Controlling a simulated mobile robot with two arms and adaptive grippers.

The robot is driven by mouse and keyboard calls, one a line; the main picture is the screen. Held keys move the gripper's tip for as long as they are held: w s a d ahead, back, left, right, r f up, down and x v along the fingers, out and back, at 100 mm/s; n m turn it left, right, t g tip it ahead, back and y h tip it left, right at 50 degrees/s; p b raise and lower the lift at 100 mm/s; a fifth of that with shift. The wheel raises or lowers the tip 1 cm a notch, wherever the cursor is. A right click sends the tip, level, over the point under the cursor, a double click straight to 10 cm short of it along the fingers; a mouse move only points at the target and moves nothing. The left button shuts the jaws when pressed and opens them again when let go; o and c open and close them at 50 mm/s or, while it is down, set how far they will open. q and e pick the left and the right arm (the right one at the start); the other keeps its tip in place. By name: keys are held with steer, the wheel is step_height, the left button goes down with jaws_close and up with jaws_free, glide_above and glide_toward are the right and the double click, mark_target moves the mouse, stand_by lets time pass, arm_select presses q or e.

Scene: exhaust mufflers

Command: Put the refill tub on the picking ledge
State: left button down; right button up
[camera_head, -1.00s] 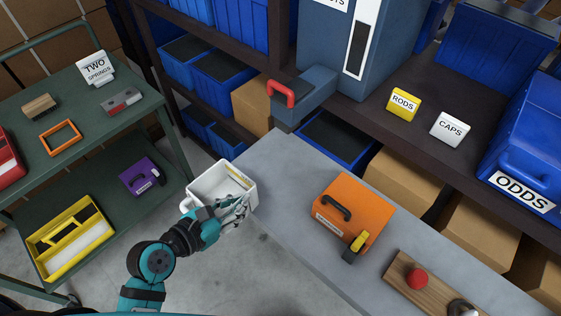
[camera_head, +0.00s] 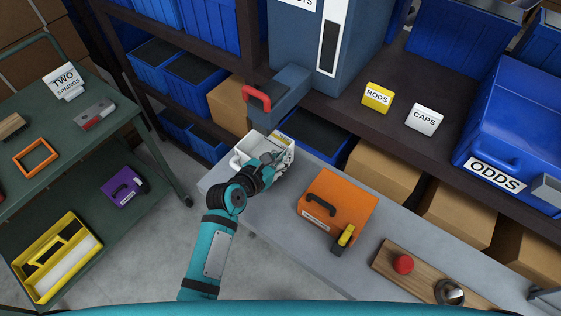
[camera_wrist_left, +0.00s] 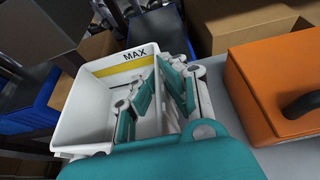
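The refill tub (camera_head: 247,150) is a white open box with a yellow band. In the left wrist view the tub (camera_wrist_left: 85,115) shows the word MAX and looks empty apart from a finger. My left gripper (camera_head: 270,165) is at the tub's right wall, with one finger inside and one outside; in the left wrist view the gripper (camera_wrist_left: 160,90) looks shut on that wall. The tub is over the left end of the grey picking ledge (camera_head: 262,210), roughly upright. I cannot tell whether its base touches the ledge. My right gripper is not in view.
An orange case (camera_head: 345,195) stands on the ledge right of the tub. A wooden board (camera_head: 425,282) with a red knob lies farther right. A grey-blue drawer with a red handle (camera_head: 257,97) juts out behind the tub. A green cart (camera_head: 120,140) stands at left.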

arm_select(q)
step_height(320, 180, down, 3)
steer(key=shift+f, duration=0.25)
steer(key=c, duration=1.5)
jaws_free()
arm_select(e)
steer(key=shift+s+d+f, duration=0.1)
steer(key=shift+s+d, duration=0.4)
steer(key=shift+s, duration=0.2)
arm_select(q)
steer(key=shift+s, duration=0.15)
steer(key=v, duration=1.1)
steer(key=shift+s+a+r, duration=0.2)
steer(key=shift+a, duration=0.1)
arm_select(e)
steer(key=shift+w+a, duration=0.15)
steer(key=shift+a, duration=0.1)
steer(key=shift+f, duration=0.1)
